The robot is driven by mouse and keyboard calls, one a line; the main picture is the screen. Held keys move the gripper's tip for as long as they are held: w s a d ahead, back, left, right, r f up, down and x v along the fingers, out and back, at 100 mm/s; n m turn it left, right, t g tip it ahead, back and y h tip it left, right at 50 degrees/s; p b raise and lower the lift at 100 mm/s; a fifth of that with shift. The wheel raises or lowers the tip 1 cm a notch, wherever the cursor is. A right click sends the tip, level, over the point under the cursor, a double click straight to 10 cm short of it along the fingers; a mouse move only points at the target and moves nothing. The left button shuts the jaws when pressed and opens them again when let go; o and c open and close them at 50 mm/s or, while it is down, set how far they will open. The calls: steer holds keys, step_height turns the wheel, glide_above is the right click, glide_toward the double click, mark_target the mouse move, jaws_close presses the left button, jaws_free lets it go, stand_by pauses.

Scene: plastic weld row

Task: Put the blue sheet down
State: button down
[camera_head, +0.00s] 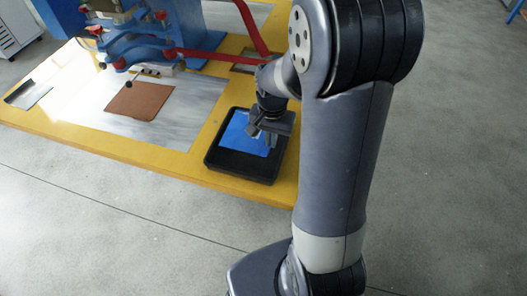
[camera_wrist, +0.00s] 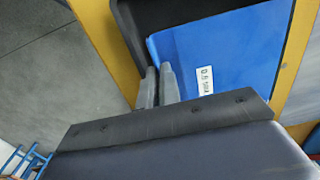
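The blue sheet (camera_head: 243,134) shows inside the outline of a black tray (camera_head: 241,164) at the table's front right corner. In the wrist view the blue sheet (camera_wrist: 225,55) fills much of the upper right and has a small white label with dark print. My gripper (camera_head: 266,139) is over the right part of the tray. In the wrist view its two fingers (camera_wrist: 159,82) are close together, with the sheet's near left edge between them. Whether the sheet touches the tray floor is hard to tell. Part of the sheet is hidden behind the fingers and gripper body.
A brown sheet (camera_head: 139,100) lies on a pale plate left of the tray. A blue machine with red levers (camera_head: 205,54) stands behind. A small metal piece (camera_head: 27,94) lies at the table's left. The yellow table (camera_head: 150,157) ends just in front of the tray.

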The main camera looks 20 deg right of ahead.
mark_target(270, 160)
step_height(270, 160, down, 7)
steer(key=shift+r, duration=0.1)
stand_by(0.4)
steer(key=shift+f+b, duration=0.2)
steer(key=shift+b, duration=0.2)
steer(key=c, duration=1.6)
jaws_free()
steer(key=shift+c, duration=0.2)
step_height(270, 160, up, 12)
steer(key=shift+r+p, duration=0.25)
steer(key=shift+p, duration=0.5)
steer(key=shift+f, duration=0.1)
